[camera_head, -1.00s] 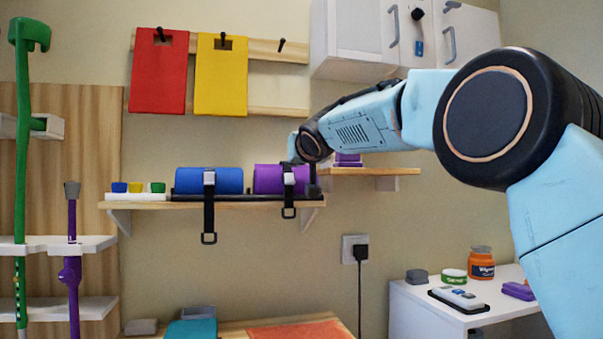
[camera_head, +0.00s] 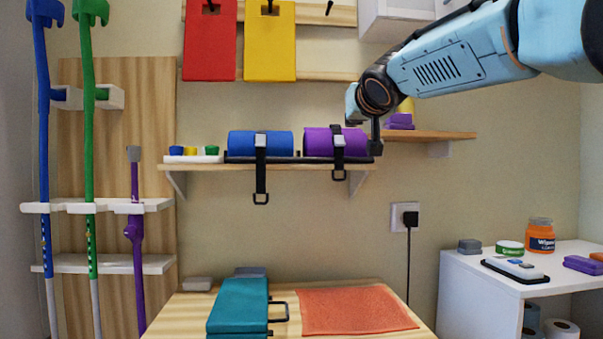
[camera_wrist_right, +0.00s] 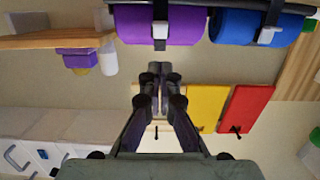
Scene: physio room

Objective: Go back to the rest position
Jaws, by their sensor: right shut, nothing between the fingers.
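My right gripper (camera_head: 375,146) is at the right end of the purple roll (camera_head: 318,143) on the wall shelf, and its fingers hang down there. In the right wrist view its fingers (camera_wrist_right: 155,70) are together with nothing between them. That view is upside down, with the purple roll (camera_wrist_right: 160,27) just beyond the fingertips. I cannot tell whether the fingers touch the roll or its strap. My left gripper is not in view.
The shelf (camera_head: 210,167) also holds a blue roll (camera_head: 260,143) and small colored cups. A second shelf (camera_head: 430,135) with purple blocks is to the right. A table (camera_head: 190,318) with a teal case (camera_head: 238,305) and orange mat (camera_head: 355,310) is below. Crutches (camera_head: 90,200) stand left.

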